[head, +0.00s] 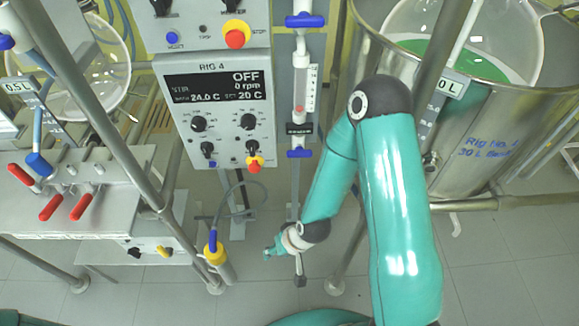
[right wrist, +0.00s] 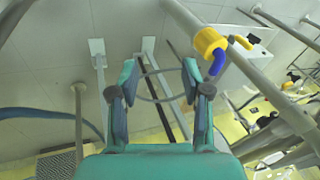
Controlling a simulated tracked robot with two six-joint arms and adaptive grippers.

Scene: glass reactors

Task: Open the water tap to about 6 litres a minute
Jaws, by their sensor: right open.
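A clear upright flow tube (head: 305,90) with a scale stands right of the RIG 4 panel in the head view. A small red mark, perhaps its float, shows low in it. One blue tap handle (head: 304,20) is above the tube and another blue handle (head: 299,153) is below it; both lie crosswise. I cannot tell which is the water tap. My right gripper (head: 271,250) is well below the lower handle, near the floor in the picture, apart from both. In the right wrist view its fingers (right wrist: 160,75) are spread and empty. My left gripper is not in view.
The RIG 4 panel (head: 218,105) reads OFF, 0 rpm. A yellow-collared fitting with a blue end (head: 214,250) stands left of my right gripper and shows in the right wrist view (right wrist: 210,42). A steel vessel (head: 480,130) is at right. Red-handled valves (head: 50,207) are at left.

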